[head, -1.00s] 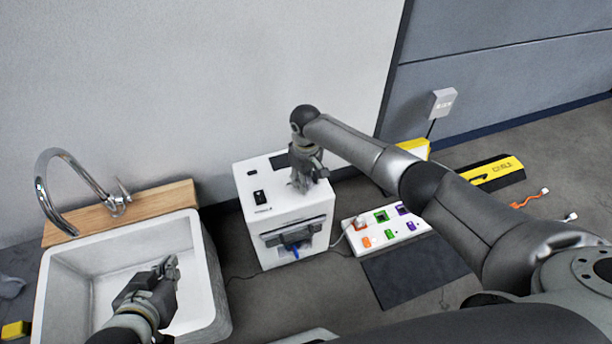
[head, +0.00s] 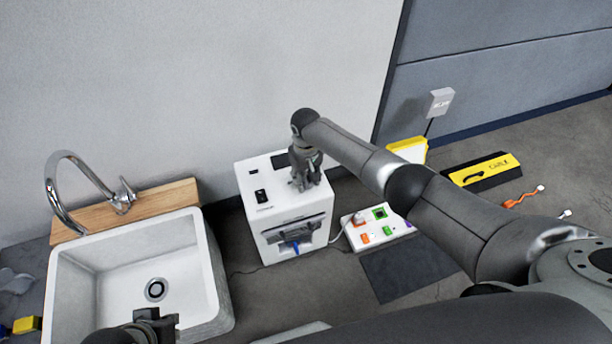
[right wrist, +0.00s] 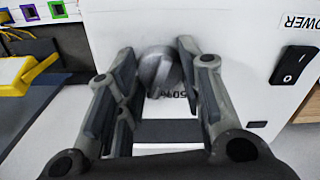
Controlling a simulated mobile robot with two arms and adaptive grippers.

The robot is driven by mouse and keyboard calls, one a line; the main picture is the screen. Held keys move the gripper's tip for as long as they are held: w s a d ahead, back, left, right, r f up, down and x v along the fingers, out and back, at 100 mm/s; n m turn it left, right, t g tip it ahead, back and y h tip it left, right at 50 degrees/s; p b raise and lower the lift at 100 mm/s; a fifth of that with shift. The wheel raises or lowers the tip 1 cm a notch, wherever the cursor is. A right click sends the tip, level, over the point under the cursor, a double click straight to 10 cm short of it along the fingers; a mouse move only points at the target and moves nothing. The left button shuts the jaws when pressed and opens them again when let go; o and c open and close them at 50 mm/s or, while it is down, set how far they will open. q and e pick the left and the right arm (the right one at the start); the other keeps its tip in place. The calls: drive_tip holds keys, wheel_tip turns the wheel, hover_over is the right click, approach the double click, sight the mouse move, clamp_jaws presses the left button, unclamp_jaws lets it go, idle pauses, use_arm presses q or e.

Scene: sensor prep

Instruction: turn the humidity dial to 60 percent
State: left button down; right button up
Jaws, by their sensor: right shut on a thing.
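The white box (head: 258,222) stands between the sink and the multi-socket board. My right gripper (head: 306,184) reaches down onto its top. In the right wrist view the grey round humidity dial (right wrist: 159,69) sits between the fingers of my right gripper (right wrist: 158,62), which are shut on it.
A black power switch (right wrist: 293,66) is beside the dial. The white sink (head: 222,290) with a tall tap (head: 65,195) is left of the box. The multi-socket board (head: 350,238), a dark mat (head: 405,270) and a cable box (head: 482,172) lie to the right.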

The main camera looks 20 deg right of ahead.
sight(306, 178)
idle(0.5)
drive_tip(key=o, duration=1.1)
drive_tip(key=shift+c, duration=0.2)
wheel_tip(306, 178, up, 12)
